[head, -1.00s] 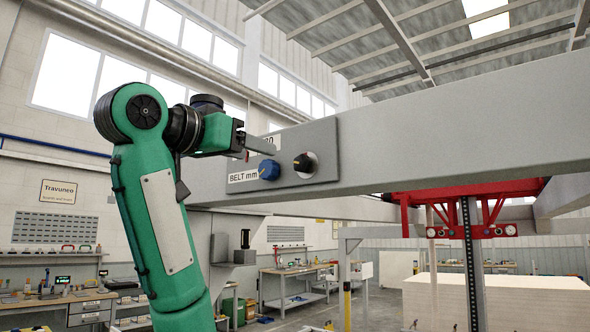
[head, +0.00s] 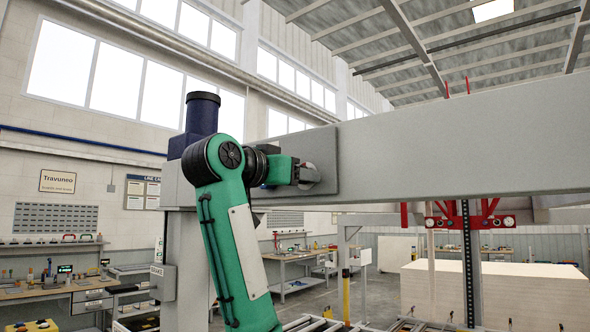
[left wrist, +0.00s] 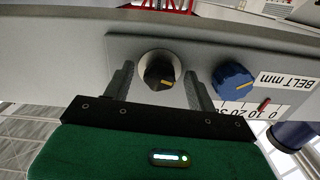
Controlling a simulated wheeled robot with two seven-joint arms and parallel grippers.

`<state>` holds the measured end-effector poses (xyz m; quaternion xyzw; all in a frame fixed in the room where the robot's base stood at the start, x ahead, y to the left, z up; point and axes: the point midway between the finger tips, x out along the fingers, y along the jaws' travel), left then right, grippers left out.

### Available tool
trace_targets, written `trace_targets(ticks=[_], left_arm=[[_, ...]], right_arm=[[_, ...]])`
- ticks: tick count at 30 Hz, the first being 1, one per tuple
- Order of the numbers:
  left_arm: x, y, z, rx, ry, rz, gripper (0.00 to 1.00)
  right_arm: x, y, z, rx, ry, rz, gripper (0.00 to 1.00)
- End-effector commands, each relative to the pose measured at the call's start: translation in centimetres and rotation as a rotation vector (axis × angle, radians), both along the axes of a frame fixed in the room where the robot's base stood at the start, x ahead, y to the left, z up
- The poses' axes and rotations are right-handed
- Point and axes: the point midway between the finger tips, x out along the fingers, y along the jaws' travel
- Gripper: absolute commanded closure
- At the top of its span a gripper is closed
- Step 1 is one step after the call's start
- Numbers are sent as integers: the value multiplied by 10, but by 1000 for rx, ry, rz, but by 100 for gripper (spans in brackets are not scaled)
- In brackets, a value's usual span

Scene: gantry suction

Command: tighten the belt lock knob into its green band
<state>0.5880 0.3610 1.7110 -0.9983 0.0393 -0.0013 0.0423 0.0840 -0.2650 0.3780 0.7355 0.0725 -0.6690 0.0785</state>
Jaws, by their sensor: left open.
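A black knob (left wrist: 160,72) with a yellow pointer mark sits in a pale round collar on the grey plate (left wrist: 195,52) of the beam. I take it for the belt lock knob; no green band is visible. A blue knob (left wrist: 233,82) with a yellow mark sits beside it, close to the "BELT mm" scale (left wrist: 285,88). My left gripper (left wrist: 159,68) is open, with its fingers on either side of the black knob in the picture; contact is not visible. In the head view my left gripper (head: 306,175) covers the black knob at the plate (head: 325,150).
The long grey beam (head: 450,140) runs across to the right. A red carriage (head: 470,221) hangs below it. A dark blue motor (head: 202,115) stands at the beam's left end. Workbenches (head: 65,290) and a pale stack of boards (head: 490,295) are farther back.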

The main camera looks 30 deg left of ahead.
Motion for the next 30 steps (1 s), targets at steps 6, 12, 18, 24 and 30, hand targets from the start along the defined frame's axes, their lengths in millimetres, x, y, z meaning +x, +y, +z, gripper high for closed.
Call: trace_targets(ticks=[6,12,18,24,30], left_arm=[[4,0,0,0,0,0,43],[4,0,0,0,0,0,58],[4,0,0,0,0,0,87],[3,1,-2,72,-6,3,87],[3,3,-2,270,-22,6,87]], right_arm=[[-3,0,1,0,3,0,100],[-3,1,1,1,3,1,100],[-3,3,1,2,4,1,100],[-3,4,-6,3,3,1,100],[-3,4,-15,4,3,1,100]])
